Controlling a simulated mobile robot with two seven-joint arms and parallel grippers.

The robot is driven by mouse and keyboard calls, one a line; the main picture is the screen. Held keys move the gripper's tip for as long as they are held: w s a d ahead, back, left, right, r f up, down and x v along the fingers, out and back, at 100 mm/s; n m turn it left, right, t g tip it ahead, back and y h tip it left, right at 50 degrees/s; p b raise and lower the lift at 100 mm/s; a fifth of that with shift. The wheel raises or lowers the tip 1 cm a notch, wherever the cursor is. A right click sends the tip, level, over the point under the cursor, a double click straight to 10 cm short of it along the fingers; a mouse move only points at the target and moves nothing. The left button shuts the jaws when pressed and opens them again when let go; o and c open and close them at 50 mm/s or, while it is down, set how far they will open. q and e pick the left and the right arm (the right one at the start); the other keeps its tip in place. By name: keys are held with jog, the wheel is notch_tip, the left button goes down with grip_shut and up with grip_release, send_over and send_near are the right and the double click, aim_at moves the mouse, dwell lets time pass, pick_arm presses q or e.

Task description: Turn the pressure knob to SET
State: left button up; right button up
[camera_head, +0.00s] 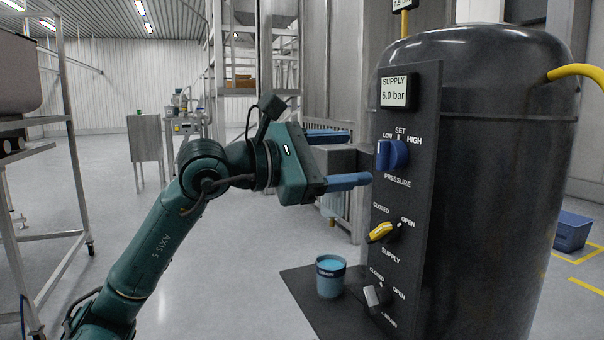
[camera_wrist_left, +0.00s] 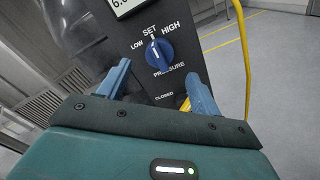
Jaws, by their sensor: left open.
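The blue pressure knob (camera_head: 393,154) sits on the dark panel under the LOW, SET and HIGH labels. In the left wrist view the knob (camera_wrist_left: 160,55) shows a white mark on its upper part, near the SET label; I cannot tell whether it lines up exactly. My left gripper (camera_head: 360,156) is open and empty, its blue fingers pointing at the panel just left of the knob. In the left wrist view the fingertips (camera_wrist_left: 158,70) are spread to either side below the knob, apparently apart from it. My right gripper is not in view.
The panel (camera_head: 425,175) stands before a dark tank (camera_head: 500,180). The display (camera_head: 395,92) reads 6.0 bar. Below the knob are a yellow supply handle (camera_head: 383,232) and a grey handle (camera_head: 376,297). A blue cup (camera_head: 331,276) stands low beside the panel. A yellow hose (camera_wrist_left: 243,50) runs nearby.

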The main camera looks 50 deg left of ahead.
pick_arm(q)
jog(key=b+v, duration=0.1)
jog(key=v, duration=0.5)
jog(key=shift+s+a+b, duration=0.15)
jog(key=shift+s+b, duration=0.15)
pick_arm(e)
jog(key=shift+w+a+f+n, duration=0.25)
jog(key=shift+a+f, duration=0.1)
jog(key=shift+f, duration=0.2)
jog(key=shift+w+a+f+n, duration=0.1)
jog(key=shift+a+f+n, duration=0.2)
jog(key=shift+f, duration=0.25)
